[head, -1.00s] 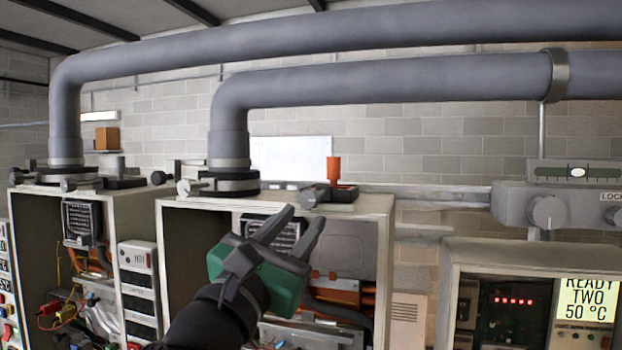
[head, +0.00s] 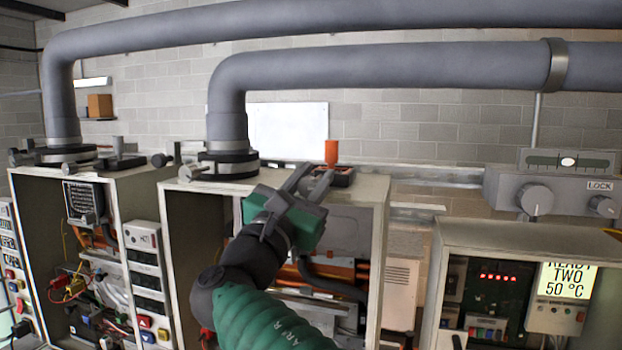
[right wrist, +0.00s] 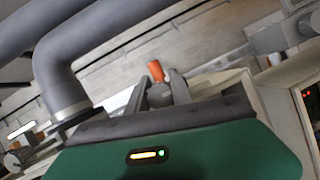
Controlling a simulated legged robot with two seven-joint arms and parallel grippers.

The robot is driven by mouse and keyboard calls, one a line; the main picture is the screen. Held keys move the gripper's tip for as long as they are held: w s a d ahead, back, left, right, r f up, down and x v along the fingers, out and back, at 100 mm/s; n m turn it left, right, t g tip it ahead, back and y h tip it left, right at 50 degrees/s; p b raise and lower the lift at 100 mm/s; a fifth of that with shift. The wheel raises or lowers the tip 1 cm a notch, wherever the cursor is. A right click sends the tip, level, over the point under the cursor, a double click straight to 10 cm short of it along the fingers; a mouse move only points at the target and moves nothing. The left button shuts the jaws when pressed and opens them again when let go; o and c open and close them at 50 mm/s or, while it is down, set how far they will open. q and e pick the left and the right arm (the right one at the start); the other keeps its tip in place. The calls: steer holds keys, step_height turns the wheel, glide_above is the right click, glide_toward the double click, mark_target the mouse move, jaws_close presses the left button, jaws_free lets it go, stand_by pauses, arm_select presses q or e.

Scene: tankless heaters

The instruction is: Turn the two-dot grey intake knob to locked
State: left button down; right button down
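My right gripper (head: 314,174), with a green body and dark fingers, is raised over the top front of the middle heater (head: 375,200). Its fingers are apart and point at an orange upright piece (head: 331,152) on a dark base. In the right wrist view, the orange piece (right wrist: 156,70) and a grey part under it (right wrist: 160,95) show between the fingertips; I cannot tell if they touch. Grey knobs sit on the heater tops, one by the middle pipe (head: 192,172), and two on the LOCK panel (head: 535,199). No two-dot mark is readable. My left gripper is out of view.
Thick grey pipes (head: 390,83) run overhead and drop into the left and middle heaters. The right heater (head: 465,232) has a lit READY TWO display (head: 568,281). Open heater fronts hold wiring and boxes. There is free air above the heater tops, below the pipes.

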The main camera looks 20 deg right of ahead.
steer(key=shift+f, duration=0.15)
steer(key=shift+n+t+y+b, duration=0.3)
steer(key=shift+n+b, duration=0.1)
steer(key=shift+n, duration=0.6)
steer(key=shift+a, duration=0.1)
steer(key=c, duration=1.4)
jaws_free()
steer(key=shift+c, duration=0.2)
steer(key=shift+s+a, duration=0.1)
steer(key=shift+a, duration=0.05)
